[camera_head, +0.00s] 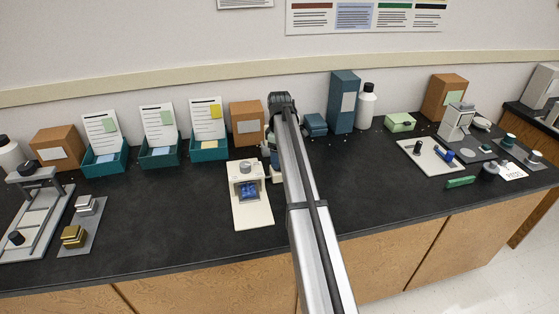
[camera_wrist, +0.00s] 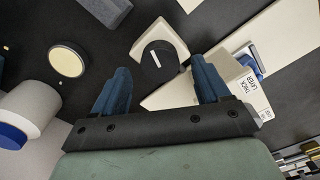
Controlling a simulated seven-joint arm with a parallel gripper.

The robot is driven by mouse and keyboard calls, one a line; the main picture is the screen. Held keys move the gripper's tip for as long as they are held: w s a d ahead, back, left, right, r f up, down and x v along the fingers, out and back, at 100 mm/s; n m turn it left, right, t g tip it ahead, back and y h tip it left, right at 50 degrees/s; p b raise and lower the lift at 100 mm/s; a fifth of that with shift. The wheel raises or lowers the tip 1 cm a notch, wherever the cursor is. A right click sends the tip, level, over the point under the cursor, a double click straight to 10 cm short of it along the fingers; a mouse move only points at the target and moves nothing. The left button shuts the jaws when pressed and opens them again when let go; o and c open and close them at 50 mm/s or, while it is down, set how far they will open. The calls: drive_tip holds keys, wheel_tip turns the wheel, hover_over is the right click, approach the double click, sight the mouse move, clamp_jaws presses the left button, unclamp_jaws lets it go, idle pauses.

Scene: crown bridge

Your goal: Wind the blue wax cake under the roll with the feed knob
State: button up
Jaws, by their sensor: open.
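A cream machine (camera_head: 265,210) stands on the black bench just left of my arm, with a blue block (camera_head: 248,190), apparently the wax cake, in its front opening. In the wrist view a blue piece (camera_wrist: 250,65) shows at the machine's right side, beside a label reading "THICK LAYER". A round black knob (camera_wrist: 157,62) with a white pointer line sits on a cream mount. My gripper (camera_wrist: 161,67) is open, its two blue fingers apart, with the knob beyond and between the fingertips. Contact cannot be told. The head view mostly hides the gripper behind my arm. The roll is not clearly seen.
A wooden box (camera_head: 247,123) and teal trays (camera_head: 161,157) stand behind and left. A dark blue upright box (camera_head: 343,101) and white bottle (camera_head: 366,106) stand behind right. The bench is clear right of my arm, up to a white board (camera_head: 432,158).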

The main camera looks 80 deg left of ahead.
drive_tip(key=shift+f, duration=1.2)
drive_tip(key=c, duration=1)
drive_tip(key=shift+c, duration=0.2)
drive_tip(key=shift+m, duration=0.3)
